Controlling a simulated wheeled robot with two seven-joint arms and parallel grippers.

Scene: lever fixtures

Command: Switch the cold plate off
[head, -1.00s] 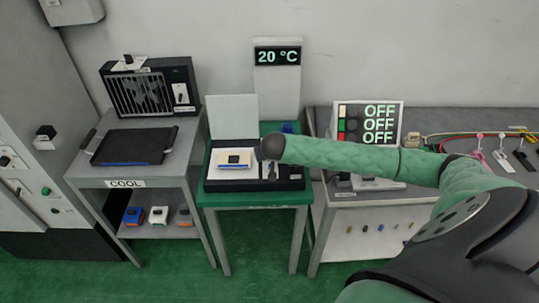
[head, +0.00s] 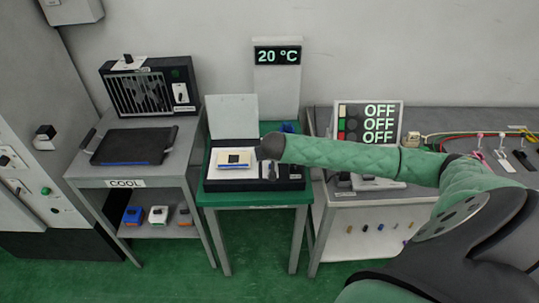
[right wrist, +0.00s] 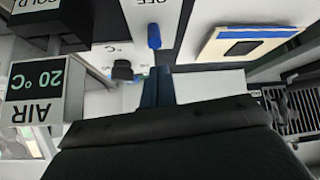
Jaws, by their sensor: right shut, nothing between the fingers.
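The cold plate unit (head: 222,187) is a dark box on the green table, with a pale raised panel behind it. A white and yellow block with a dark square (head: 234,159) sits on it; the block also shows in the right wrist view (right wrist: 245,45). A blue-tipped lever (right wrist: 154,38) stands by an "OFF" label in the right wrist view. My right gripper (right wrist: 158,75) is shut and empty, its dark blue fingers close below the lever tip; whether they touch is unclear. In the head view my right wrist hides much of the lever area. My left gripper is out of view.
A black knob (right wrist: 122,70) by a "°C" mark and a dark "COLD" block (right wrist: 35,18) are near my fingers. A display (head: 277,57) reads 20 °C. A COOL table (head: 88,172) with a black tray stands left; a panel (head: 368,123) showing OFF stands right.

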